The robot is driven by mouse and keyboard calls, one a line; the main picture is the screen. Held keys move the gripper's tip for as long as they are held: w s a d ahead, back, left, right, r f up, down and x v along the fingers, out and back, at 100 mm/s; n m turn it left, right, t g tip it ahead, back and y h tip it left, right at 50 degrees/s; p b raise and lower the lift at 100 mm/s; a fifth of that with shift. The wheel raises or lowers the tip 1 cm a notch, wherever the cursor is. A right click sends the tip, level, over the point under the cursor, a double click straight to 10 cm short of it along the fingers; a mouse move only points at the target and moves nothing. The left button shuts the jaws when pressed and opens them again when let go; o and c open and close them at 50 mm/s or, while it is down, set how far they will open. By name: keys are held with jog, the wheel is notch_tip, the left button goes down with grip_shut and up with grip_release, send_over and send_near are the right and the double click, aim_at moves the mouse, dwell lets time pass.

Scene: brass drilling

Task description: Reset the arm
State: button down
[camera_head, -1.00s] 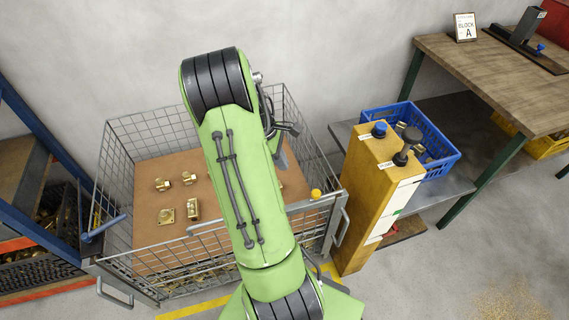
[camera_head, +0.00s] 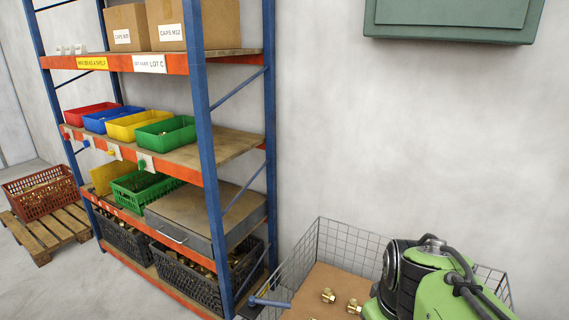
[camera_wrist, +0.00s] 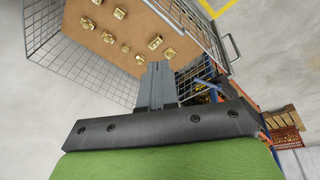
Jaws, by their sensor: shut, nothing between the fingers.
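My gripper (camera_wrist: 156,85) shows in the wrist view with its two grey fingers together and nothing between them. It points toward the wire cage (camera_wrist: 60,62), and its fingertips appear just by the edge of the brown board (camera_wrist: 105,65) in the cage. I cannot tell how far above the board they are. In the head view part of my green arm shows at the lower right, over the wire cage (camera_head: 323,240), and the gripper is out of view there.
Several brass fittings (camera_wrist: 119,13) lie on the board. A blue and orange shelf rack (camera_head: 203,100) with coloured bins stands left of the cage. A red crate (camera_head: 42,192) sits on a pallet (camera_head: 45,232) at far left. A green box (camera_head: 450,18) hangs on the wall.

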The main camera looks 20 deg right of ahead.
jog(key=s+a+r+t, duration=0.1)
jog(key=s+a+r, duration=0.1)
jog(key=a, duration=0.3)
jog(key=s+a+r+m+t+y+p, duration=0.1)
jog(key=s+a+r+t, duration=0.1)
jog(key=s+a, duration=0.3)
jog(key=shift+s+a+y, duration=0.25)
jog(key=shift+a+y, duration=0.05)
jog(key=shift+a, duration=0.5)
jog(key=shift+r, duration=0.1)
